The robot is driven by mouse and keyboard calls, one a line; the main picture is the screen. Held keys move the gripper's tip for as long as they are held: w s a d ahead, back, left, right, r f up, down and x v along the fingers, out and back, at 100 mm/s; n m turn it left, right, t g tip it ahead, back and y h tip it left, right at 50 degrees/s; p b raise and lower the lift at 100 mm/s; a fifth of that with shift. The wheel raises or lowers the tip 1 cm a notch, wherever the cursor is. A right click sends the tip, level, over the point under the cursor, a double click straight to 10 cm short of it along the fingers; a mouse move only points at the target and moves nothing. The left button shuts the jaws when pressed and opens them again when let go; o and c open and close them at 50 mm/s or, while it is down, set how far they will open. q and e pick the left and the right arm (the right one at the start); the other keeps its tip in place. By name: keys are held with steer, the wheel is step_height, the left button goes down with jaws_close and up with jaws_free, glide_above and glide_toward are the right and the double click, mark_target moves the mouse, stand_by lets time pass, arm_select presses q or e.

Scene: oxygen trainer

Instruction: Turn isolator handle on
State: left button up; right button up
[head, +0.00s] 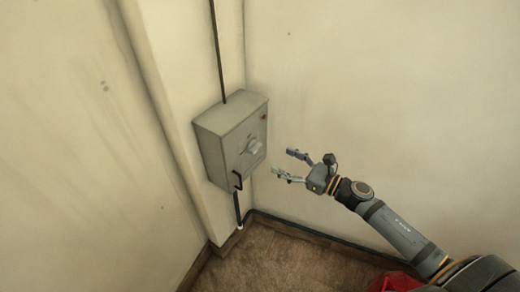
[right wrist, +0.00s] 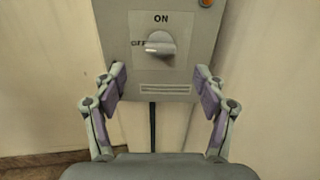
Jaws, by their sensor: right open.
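The isolator is a grey wall box (head: 230,140) on the wall left of centre in the head view. Its pale handle (head: 253,147) sits on the front face, and it also shows in the right wrist view (right wrist: 160,44). There the handle lies sideways, its narrow end toward the OFF mark (right wrist: 138,43) at left, with the ON mark (right wrist: 161,18) above. My right gripper (head: 282,163) is open and empty, to the right of the box and apart from it. In the right wrist view its fingers (right wrist: 160,90) stand wide, below and either side of the handle. My left gripper is not in view.
A black cable (head: 217,50) runs down the wall into the box top. Red material (head: 395,281) lies at bottom right. Space before the box is clear.

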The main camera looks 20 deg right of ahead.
mark_target(258, 149)
steer(key=p+x, duration=0.2)
steer(key=x, duration=0.7)
steer(key=shift+w+a, duration=0.2)
steer(key=shift+w, duration=0.05)
steer(key=c, duration=1.2)
steer(key=shift+o, duration=0.2)
